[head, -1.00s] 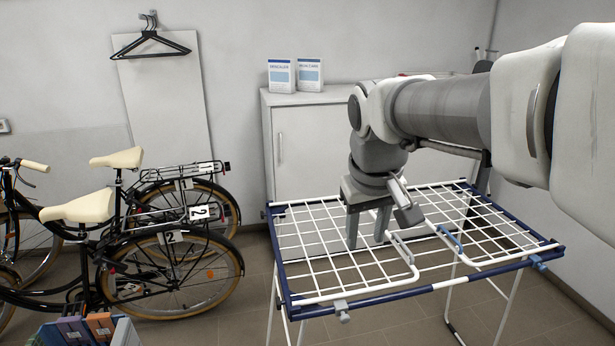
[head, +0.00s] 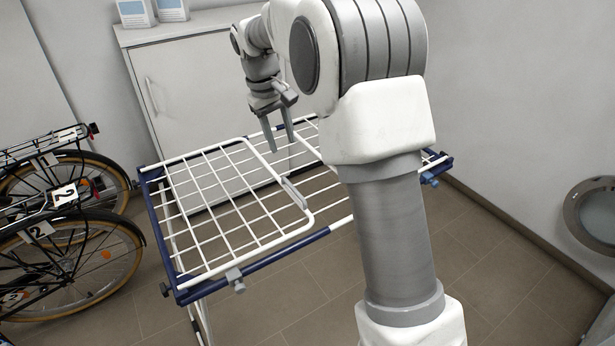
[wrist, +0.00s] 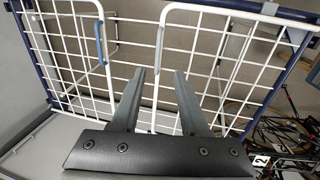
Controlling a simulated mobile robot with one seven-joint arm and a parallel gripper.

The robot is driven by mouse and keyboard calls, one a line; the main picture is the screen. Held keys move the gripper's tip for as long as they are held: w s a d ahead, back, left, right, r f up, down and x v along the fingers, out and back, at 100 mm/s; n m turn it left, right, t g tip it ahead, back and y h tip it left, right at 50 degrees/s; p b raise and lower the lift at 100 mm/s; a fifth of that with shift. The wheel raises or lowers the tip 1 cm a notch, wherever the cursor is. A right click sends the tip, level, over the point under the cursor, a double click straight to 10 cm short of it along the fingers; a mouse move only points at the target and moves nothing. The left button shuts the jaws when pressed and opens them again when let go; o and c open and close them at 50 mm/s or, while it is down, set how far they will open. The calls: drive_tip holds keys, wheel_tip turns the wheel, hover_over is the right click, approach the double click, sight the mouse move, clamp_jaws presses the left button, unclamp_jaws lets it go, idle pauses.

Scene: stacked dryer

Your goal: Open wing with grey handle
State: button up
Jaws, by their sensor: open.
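A drying rack with a blue frame (head: 155,222) and white wire wings stands on the floor. The wing with the grey handle (head: 293,193) is the left one in the head view and lies flat, level with the frame. My gripper (head: 282,146) is open and empty, fingers down, near the rack's far side beyond the grey handle. In the wrist view my gripper's fingers (wrist: 159,72) point at the gap between the wings, apart from the grey handle (wrist: 159,46). The blue handle (wrist: 101,43) of the other wing shows there too; my arm hides it in the head view.
A pale cabinet (head: 195,130) with boxes (head: 172,10) on top stands behind the rack. Bicycles (head: 65,240) stand at the left. A wall with a round door (head: 592,213) is at the right. The tiled floor in front (head: 310,295) is clear.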

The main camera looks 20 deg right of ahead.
sight(298, 193)
drive_tip(key=d+f, duration=0.1)
drive_tip(key=f, duration=0.5)
drive_tip(key=w+d+f, duration=0.1)
drive_tip(key=f, duration=0.4)
drive_tip(key=d+f, duration=0.1)
drive_tip(key=f, duration=0.5)
drive_tip(key=shift+w+d+f+b, duration=0.25)
drive_tip(key=shift+d+f+b, duration=0.05)
drive_tip(key=shift+b, duration=0.1)
drive_tip(key=shift+c, duration=0.3)
clamp_jaws()
drive_tip(key=shift+r, duration=0.1)
